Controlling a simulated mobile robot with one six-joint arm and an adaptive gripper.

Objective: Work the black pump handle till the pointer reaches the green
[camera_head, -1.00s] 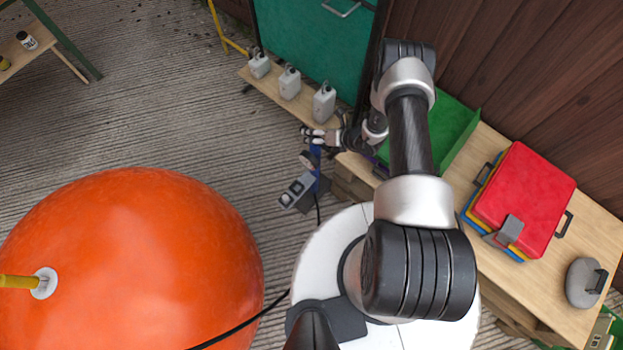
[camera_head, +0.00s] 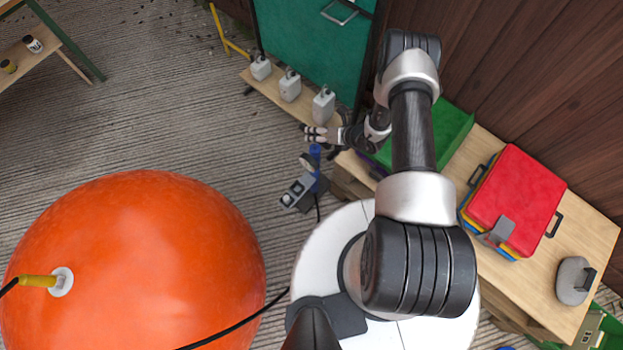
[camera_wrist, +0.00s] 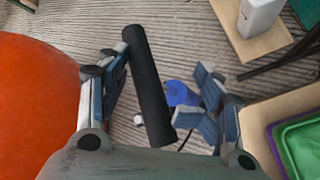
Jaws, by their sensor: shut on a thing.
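The black pump handle (camera_wrist: 148,85) is a long bar running between my fingers in the wrist view. My gripper (camera_wrist: 160,66) is shut on it, with a finger on either side. In the head view my gripper (camera_head: 309,132) is just above the blue pump body (camera_head: 315,153), and the handle is too small there to make out. The blue pump also shows in part behind the handle in the wrist view (camera_wrist: 182,94). A small round part, perhaps the gauge (camera_head: 307,161), sits beside the pump. Its pointer and any green area cannot be read. The grey pump base (camera_head: 299,190) is on the floor.
A big orange inflated body (camera_head: 140,260) with a yellow fitting (camera_head: 38,281) fills the lower left. A low wooden shelf (camera_head: 270,92) with white boxes (camera_head: 290,85) stands behind the pump. A bench with a green tray (camera_head: 455,130) and red case (camera_head: 517,198) is at right.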

